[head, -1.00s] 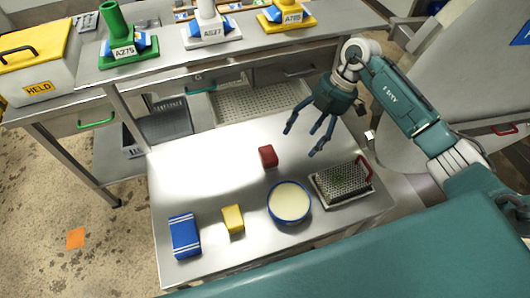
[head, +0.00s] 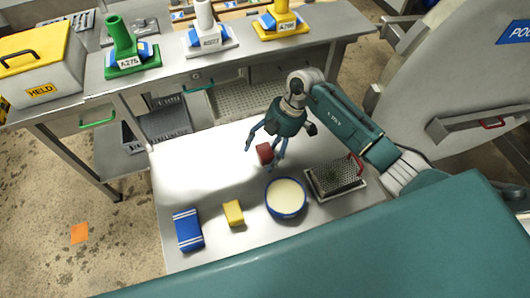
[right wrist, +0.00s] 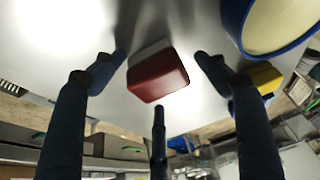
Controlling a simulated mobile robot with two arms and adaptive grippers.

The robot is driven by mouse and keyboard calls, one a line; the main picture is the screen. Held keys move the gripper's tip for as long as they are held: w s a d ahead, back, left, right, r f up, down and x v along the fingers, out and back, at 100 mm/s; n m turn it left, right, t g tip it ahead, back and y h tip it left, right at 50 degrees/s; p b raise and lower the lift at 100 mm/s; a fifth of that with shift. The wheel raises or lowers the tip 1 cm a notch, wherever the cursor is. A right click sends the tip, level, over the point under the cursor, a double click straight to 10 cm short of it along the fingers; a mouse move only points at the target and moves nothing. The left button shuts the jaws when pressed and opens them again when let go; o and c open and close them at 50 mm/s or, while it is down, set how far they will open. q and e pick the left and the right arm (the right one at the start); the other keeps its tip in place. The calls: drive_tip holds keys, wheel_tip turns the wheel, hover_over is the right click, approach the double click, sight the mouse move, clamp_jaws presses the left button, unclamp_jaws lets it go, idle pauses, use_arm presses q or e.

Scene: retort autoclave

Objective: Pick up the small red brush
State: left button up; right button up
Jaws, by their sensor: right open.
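The small red brush (head: 264,153) is a red block on the steel table (head: 205,160). In the right wrist view the brush (right wrist: 158,78) shows a red body with a pale grey-white layer at its far side. Gaps show between the side fingers and the brush. My left gripper is not in view.
A blue-rimmed bowl of cream-coloured stuff (head: 286,198) stands close by. A metal grid with a red handle (head: 334,178), a yellow block (head: 233,213) and a blue box (head: 188,230) are also on the table. A shelf bench with labelled stands (head: 130,62) is behind.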

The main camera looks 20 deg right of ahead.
drive_tip(key=shift+f, duration=0.1)
drive_tip(key=c, duration=1.2)
drive_tip(key=shift+r+b, duration=0.3)
drive_tip(key=shift+b, duration=0.05)
drive_tip(key=c, duration=0.3)
drive_tip(key=shift+s+r, duration=0.1)
drive_tip(key=shift+r, duration=0.1)
drive_tip(key=s+b, duration=0.2)
drive_tip(key=s, duration=0.2)
drive_tip(key=shift+s+d+f, duration=0.1)
drive_tip(key=r+b, duration=0.1)
drive_tip(key=r, duration=1.3)
drive_tip(key=shift+w+r+b, duration=0.15)
drive_tip(key=shift+w+b, duration=0.05)
drive_tip(key=shift+b, duration=0.15)
